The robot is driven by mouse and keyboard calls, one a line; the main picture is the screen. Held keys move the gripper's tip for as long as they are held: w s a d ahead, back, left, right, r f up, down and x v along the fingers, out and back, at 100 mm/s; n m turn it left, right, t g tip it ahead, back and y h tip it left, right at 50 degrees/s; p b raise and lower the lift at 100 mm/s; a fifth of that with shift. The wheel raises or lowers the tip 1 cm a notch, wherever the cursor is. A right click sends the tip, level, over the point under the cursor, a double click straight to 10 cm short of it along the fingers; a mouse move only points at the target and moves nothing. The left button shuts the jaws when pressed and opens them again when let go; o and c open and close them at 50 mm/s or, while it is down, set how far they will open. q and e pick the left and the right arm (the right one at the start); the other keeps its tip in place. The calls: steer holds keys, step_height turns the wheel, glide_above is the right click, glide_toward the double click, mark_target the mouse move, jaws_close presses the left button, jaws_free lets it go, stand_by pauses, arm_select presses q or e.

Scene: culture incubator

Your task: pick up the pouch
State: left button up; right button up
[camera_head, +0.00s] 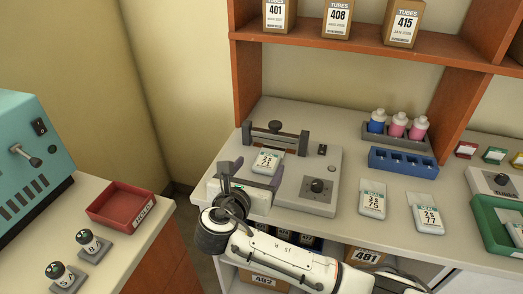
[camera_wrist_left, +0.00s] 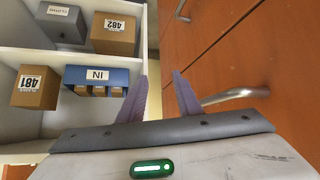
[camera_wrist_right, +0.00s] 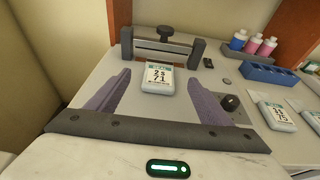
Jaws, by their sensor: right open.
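A white pouch labelled 71 (camera_head: 267,161) lies on the plate of a grey device (camera_head: 318,165) with a clamp bar (camera_head: 275,139) behind it. In the right wrist view the pouch (camera_wrist_right: 158,79) lies ahead of my right gripper (camera_wrist_right: 158,92), between the lines of its fingers. My right gripper (camera_head: 254,174) is open and empty, with a finger on either side of the pouch's near end in the head view. My left gripper (camera_wrist_left: 161,85) shows only in its wrist view; its fingers are apart with nothing between them, facing a cabinet.
Two more pouches (camera_head: 372,199) (camera_head: 428,220) lie on the bench to the right. A blue rack (camera_head: 403,162) and a holder with several bottles (camera_head: 396,130) stand behind them. A red tray (camera_head: 121,205) sits on the left counter. Boxes (camera_wrist_left: 113,35) fill shelves below, beside a drawer handle (camera_wrist_left: 235,97).

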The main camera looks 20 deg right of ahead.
mark_target(270, 154)
steer(key=x, duration=0.3)
steer(key=shift+w+d+f, duration=0.1)
steer(key=shift+d+f, duration=0.05)
steer(key=shift+d, duration=0.25)
steer(key=x, duration=0.4)
steer(key=shift+w+a+f, duration=0.1)
steer(key=shift+w+f, duration=0.05)
steer(key=shift+f, duration=0.1)
steer(key=shift+w+d+f, duration=0.25)
steer(key=shift+w, duration=0.15)
steer(key=c, duration=1)
arm_select(q)
steer(key=s, duration=0.1)
steer(key=s+f, duration=0.1)
steer(key=shift+s, duration=0.4)
arm_select(e)
steer(key=shift+c, duration=0.6)
arm_select(q)
steer(key=shift+g, duration=0.3)
steer(key=shift+s+f, duration=0.1)
arm_select(e)
steer(key=shift+r, duration=0.15)
